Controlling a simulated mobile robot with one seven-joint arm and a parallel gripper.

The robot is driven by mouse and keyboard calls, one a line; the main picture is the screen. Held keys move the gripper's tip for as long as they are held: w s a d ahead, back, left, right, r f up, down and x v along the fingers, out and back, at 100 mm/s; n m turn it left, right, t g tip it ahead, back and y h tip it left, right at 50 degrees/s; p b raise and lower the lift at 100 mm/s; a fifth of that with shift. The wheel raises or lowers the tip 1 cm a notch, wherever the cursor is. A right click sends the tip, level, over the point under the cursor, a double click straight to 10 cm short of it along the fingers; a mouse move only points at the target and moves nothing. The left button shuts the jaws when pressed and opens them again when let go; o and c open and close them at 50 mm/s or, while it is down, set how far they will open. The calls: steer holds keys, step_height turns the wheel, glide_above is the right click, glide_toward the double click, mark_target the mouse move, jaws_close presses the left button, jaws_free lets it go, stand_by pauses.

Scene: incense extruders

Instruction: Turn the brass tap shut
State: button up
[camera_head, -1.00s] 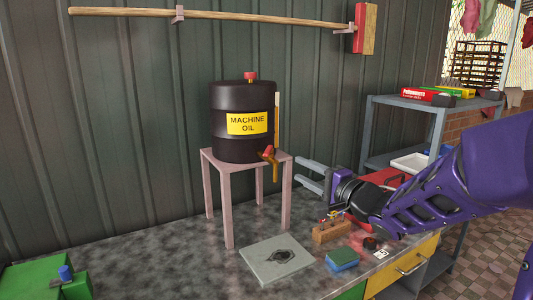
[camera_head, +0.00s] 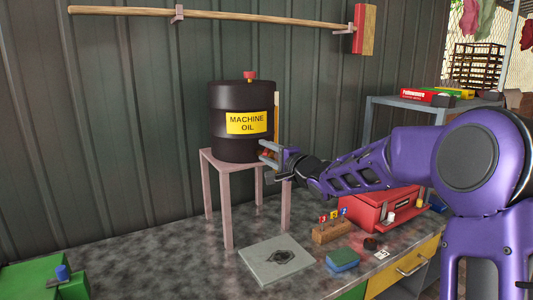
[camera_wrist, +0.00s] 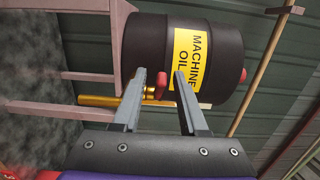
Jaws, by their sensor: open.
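A black drum (camera_head: 226,110) labelled MACHINE OIL stands on a pink stand (camera_head: 226,172) and shows sideways in the wrist view (camera_wrist: 150,40). The brass tap (camera_wrist: 100,101) is at its lower front. The tap's red handle (camera_wrist: 160,85) shows between my finger outlines in the wrist view. My gripper (camera_head: 264,150) is open in front of the tap; its fingertips (camera_wrist: 161,72) point at the drum. In the head view my fingers and wrist hide most of the tap. I cannot tell whether a finger touches the handle.
A grey plate (camera_head: 262,268) with a dark centre lies on the bench below the stand. A wooden block with small flags (camera_head: 326,235), a blue-green sponge (camera_head: 342,259) and a red toolbox (camera_head: 372,211) are to the right.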

jaws_close()
stand_by(1.4)
